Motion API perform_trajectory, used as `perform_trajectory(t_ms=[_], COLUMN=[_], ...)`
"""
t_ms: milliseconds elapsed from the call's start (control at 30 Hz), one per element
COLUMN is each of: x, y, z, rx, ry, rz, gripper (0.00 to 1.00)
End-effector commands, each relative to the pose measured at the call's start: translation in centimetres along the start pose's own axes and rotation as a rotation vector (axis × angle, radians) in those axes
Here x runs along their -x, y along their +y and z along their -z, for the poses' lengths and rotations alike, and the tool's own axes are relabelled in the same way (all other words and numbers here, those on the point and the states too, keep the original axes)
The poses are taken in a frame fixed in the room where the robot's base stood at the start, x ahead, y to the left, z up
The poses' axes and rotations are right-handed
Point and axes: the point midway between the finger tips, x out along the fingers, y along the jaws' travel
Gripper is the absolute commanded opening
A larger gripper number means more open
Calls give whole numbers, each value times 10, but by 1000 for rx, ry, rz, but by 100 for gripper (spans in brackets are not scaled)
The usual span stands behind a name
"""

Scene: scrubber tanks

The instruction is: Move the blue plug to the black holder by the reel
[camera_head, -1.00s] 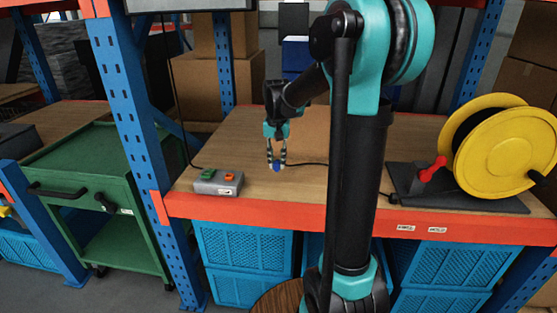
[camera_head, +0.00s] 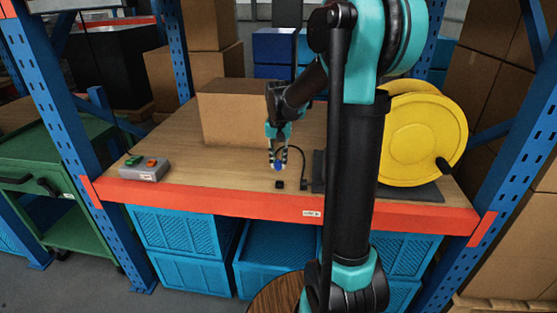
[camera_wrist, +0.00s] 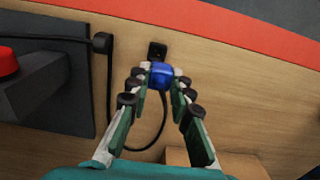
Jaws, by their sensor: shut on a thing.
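My gripper (camera_head: 278,156) is shut on the blue plug (camera_head: 278,167) above the wooden table. In the wrist view the plug (camera_wrist: 161,75) sits between the fingertips of my gripper (camera_wrist: 160,82). A small black holder (camera_head: 279,185) stands on the table close to the front edge. In the wrist view this holder (camera_wrist: 157,50) shows just beyond the plug, which partly overlaps its near side. The plug looks apart from the holder in the head view. A black cable (camera_wrist: 160,125) loops below the plug.
The yellow reel (camera_head: 420,140) stands right on a dark base plate (camera_wrist: 50,85), partly hidden by my arm. A black cable piece (camera_wrist: 103,42) is beside the plate. A cardboard box (camera_head: 235,118) is behind. A grey button box (camera_head: 146,168) is left.

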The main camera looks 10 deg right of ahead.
Motion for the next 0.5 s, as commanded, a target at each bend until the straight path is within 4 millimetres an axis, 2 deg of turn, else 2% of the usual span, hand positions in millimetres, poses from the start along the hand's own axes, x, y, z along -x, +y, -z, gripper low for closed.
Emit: perform_trajectory(t_ms=[267,500], x=[-9,-26], y=[0,0], z=[0,0], rx=[0,0], ry=[0,0], rz=[0,0], gripper=[0,0])
